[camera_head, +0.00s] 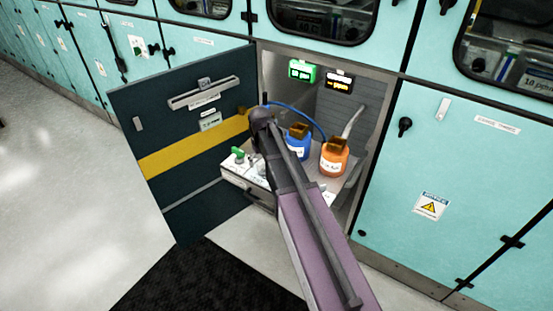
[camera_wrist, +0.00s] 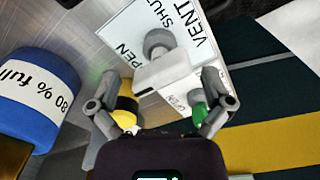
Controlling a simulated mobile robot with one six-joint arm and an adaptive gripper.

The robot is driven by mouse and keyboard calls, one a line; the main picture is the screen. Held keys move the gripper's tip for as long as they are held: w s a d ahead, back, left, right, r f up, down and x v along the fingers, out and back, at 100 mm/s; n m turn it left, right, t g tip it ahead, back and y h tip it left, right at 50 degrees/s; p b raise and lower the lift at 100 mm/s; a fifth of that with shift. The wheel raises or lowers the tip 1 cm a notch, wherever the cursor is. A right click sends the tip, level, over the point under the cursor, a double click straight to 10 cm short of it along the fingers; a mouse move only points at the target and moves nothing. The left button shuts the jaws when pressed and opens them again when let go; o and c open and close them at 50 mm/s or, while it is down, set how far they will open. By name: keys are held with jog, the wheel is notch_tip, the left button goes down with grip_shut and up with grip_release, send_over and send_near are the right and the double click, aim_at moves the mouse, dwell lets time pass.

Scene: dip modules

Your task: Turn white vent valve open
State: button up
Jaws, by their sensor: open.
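The white vent valve (camera_wrist: 168,70) shows in the wrist view as a white block-like handle with a round grey part above it. It lies in front of a white placard (camera_wrist: 196,28) reading VENT, SHUT and a partly covered OPEN. My gripper (camera_wrist: 160,86) is open, with one finger on each side of the handle; I cannot tell whether either touches it. A green knob (camera_wrist: 198,114) is by the right finger and a yellow-and-black part (camera_wrist: 126,112) by the left. In the head view my arm hides the valve and most of the gripper.
A blue bottle (camera_wrist: 30,95) labelled 80 % full stands left of the gripper. An orange bottle (camera_head: 334,158) stands on the pulled-out shelf's right side. The dark cabinet door (camera_head: 180,128) hangs open at left. Pale floor (camera_head: 60,200) is clear.

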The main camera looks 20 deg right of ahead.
aim_at(262, 161)
jog(key=m, duration=1.1)
jog(key=shift+m, duration=0.3)
notch_tip(262, 161, up, 14)
jog(key=p, duration=1.4)
jog(key=s+r+n+p, duration=0.3)
jog(key=s+n, duration=0.6)
jog(key=s, duration=0.9)
jog(key=shift+r+n, duration=0.15)
jog(key=shift+n, duration=0.15)
